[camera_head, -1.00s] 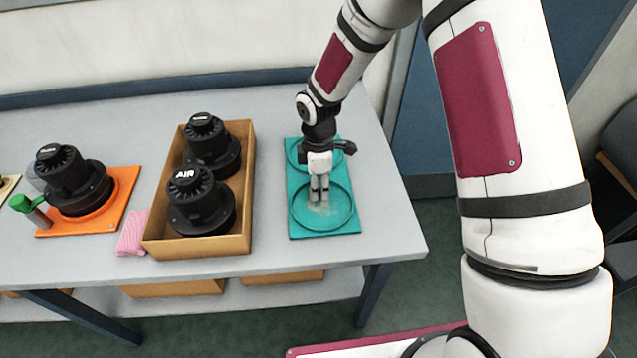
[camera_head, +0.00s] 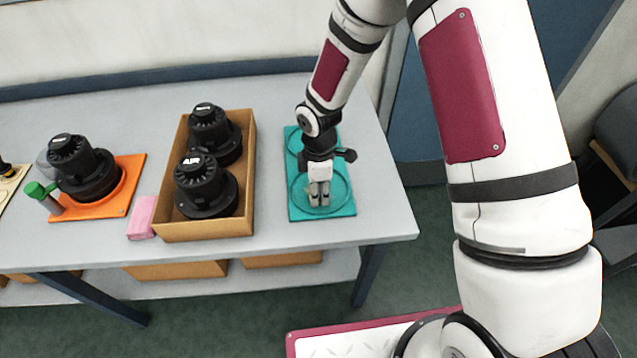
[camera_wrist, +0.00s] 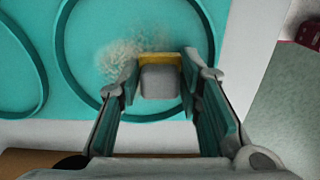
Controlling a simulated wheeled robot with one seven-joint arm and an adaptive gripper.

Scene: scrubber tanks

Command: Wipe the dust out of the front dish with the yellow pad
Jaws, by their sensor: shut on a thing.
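The teal tray (camera_head: 343,212) lies at the right end of the table and has two round dishes, one behind the other. My gripper (camera_head: 319,198) points down into the front dish (camera_head: 348,200). In the wrist view the gripper (camera_wrist: 160,80) is shut on a grey block with a yellow edge, the yellow pad (camera_wrist: 160,58). The pad is low over the front dish (camera_wrist: 68,75); I cannot tell whether it touches the floor of it. Pale dust (camera_wrist: 118,58) lies in that dish, left of the pad and partly beside the left finger. The back dish is partly hidden by my arm.
A cardboard box (camera_head: 205,230) with two black round units (camera_head: 205,185) stands left of the tray. The table's right edge is close.

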